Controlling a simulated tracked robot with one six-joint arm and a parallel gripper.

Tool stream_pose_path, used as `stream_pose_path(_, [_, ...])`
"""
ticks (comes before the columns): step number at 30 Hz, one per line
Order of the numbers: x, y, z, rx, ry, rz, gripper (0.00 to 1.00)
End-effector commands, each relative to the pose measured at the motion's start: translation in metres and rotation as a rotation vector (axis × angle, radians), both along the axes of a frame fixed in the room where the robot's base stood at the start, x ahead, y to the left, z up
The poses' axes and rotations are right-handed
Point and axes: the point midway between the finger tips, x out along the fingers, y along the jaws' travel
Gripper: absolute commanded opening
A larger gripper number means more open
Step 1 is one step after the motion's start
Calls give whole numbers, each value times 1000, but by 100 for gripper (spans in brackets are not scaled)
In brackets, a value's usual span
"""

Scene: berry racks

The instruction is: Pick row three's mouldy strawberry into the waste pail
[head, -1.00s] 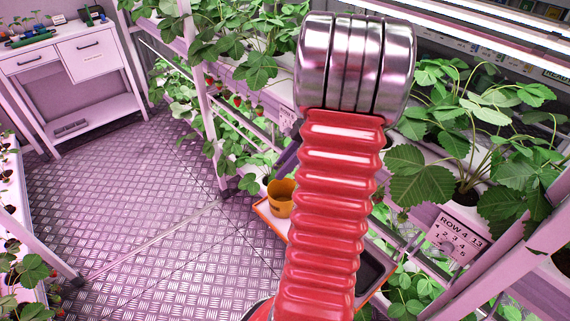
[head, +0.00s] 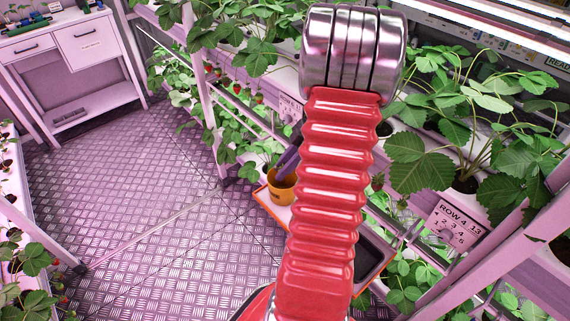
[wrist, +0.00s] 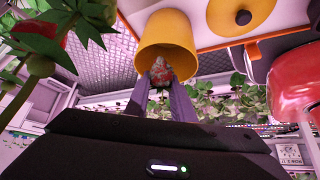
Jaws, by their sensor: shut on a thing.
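The orange-yellow waste pail (head: 281,192) stands on the orange-edged tray (head: 270,209) beside my arm; in the wrist view the pail (wrist: 178,27) shows with its mouth toward my fingers. My gripper (head: 285,168) is at the pail's mouth, fingers pointing down into it. In the wrist view my gripper (wrist: 161,80) is shut on the mouldy strawberry (wrist: 161,71), a red berry with grey patches. The strawberry lies across the pail's opening in that view; I cannot tell how deep it is. In the head view the berry is hidden.
Planted racks line the right, with a row sign (head: 455,224) at lower right. Strawberry leaves and a red berry hang close in the wrist view's upper left. A white workbench (head: 75,50) stands far left. The metal floor (head: 135,185) between is clear.

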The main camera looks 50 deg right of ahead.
Motion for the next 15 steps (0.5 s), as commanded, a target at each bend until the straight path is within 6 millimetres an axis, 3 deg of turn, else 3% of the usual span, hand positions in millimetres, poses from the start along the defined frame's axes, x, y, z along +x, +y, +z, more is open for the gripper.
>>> stream_pose_path(11, [0, 0, 0, 0, 0, 0, 15])
stream_pose_path(12, [0, 0, 0, 0, 0, 0, 24])
stream_pose_path(15, [0, 0, 0, 0, 0, 0, 31])
